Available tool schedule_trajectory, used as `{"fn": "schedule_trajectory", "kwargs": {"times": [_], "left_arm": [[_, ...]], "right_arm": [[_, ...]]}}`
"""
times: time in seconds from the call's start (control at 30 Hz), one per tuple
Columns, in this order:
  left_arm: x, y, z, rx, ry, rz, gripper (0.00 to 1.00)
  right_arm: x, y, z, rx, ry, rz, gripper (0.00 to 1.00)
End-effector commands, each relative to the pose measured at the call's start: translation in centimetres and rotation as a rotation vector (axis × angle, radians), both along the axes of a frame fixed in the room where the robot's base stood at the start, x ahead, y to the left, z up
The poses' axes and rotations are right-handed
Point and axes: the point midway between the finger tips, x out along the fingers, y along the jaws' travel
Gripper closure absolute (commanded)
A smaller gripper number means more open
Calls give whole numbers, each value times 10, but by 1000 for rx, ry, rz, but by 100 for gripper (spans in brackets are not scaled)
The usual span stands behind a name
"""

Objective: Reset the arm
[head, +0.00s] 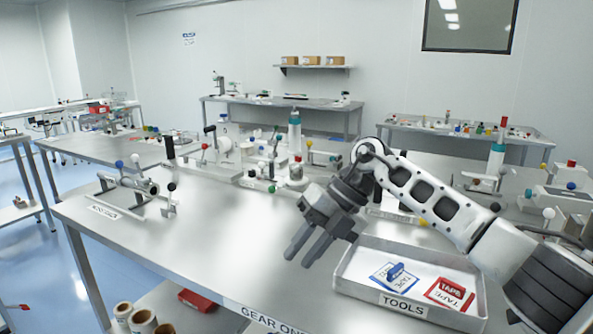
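My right arm (433,202) reaches in from the right, over the tools tray and the metal table. My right gripper (299,261) points down and to the left, above the bare tabletop left of the tray. Its two dark fingers are apart with an empty gap between them. My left arm and gripper are not in view.
The tools tray (401,299) holds a blue and a red tape item. A metal roller fixture (133,187) stands on the table's left part. Several small devices line the back of the metal table (215,240). The front middle is clear.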

Motion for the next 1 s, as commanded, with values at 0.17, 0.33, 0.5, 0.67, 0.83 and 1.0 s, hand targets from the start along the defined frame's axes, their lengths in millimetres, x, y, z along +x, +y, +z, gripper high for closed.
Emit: {"fn": "schedule_trajectory", "kwargs": {"times": [0.17, 0.33, 0.5, 0.67, 0.83, 1.0], "left_arm": [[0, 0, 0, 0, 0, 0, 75], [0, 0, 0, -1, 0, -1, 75], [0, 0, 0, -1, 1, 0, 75], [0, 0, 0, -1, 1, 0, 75], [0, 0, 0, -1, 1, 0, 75], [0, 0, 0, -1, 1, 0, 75]], "right_arm": [[-50, 82, -39, 539, 164, -51, 75], [-69, 101, -42, 995, 343, -328, 75], [-64, 65, -68, 1309, 537, -778, 75], [-73, 0, -135, 1425, 722, -1305, 75], [-125, -72, -227, 1343, 909, -1867, 75], [-198, -118, -291, 1150, 1047, -2259, 75]]}}
